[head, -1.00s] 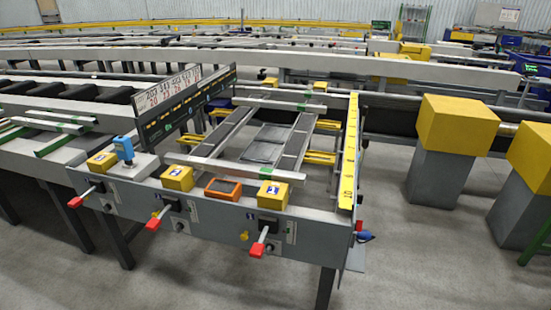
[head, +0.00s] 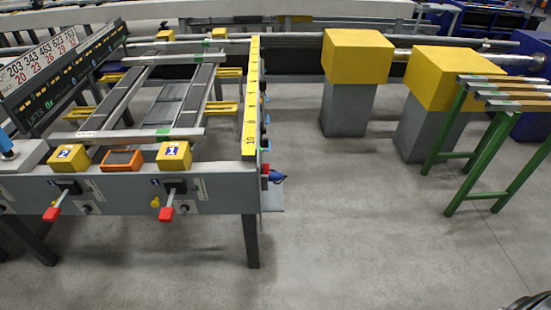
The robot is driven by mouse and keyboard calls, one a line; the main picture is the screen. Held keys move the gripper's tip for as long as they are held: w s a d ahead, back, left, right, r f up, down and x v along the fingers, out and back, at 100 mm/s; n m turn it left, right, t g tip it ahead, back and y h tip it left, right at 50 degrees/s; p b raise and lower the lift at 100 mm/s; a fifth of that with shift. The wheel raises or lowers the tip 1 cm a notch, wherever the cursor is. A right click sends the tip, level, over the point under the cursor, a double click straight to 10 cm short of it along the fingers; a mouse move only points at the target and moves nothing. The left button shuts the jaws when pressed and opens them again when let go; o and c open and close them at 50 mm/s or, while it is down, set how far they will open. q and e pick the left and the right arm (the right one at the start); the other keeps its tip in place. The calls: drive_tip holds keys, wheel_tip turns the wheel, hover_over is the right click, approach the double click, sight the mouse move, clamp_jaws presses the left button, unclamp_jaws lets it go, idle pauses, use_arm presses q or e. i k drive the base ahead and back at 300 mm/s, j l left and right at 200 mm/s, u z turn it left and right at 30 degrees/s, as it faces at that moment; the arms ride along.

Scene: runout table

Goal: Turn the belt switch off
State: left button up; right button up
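The runout table's grey front panel (head: 120,192) carries two red-tipped levers in view, one at the left (head: 53,212) and one at the right (head: 167,212). Both levers stick out and slope downward. Yellow blocks marked 2 (head: 68,158) and 1 (head: 174,156) sit above them, with an orange-framed box (head: 122,160) between. A small red and blue fitting (head: 271,174) is at the table's right corner. I cannot tell which of these is the belt switch, or its setting. Neither gripper is in view.
A yellow numbered rule (head: 250,110) runs along the table's right edge. Yellow-topped grey pedestals (head: 357,60) and a green-legged stand (head: 480,150) are at the right. The floor in front of them is open. A dark shape at the bottom right corner is unclear.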

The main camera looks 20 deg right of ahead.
sight(265, 169)
drive_tip(key=l, duration=1)
drive_tip(key=u, duration=0.35)
drive_tip(key=i+l+u, duration=0.15)
drive_tip(key=u, duration=0.25)
drive_tip(key=i+l+u, duration=0.1)
drive_tip(key=l+u, duration=0.15)
drive_tip(key=u, duration=0.15)
drive_tip(key=i+l+u, duration=0.1)
drive_tip(key=l+u, duration=0.15)
drive_tip(key=u, duration=0.15)
drive_tip(key=l+u, duration=0.25)
drive_tip(key=u, duration=0.15)
drive_tip(key=i+l, duration=0.05)
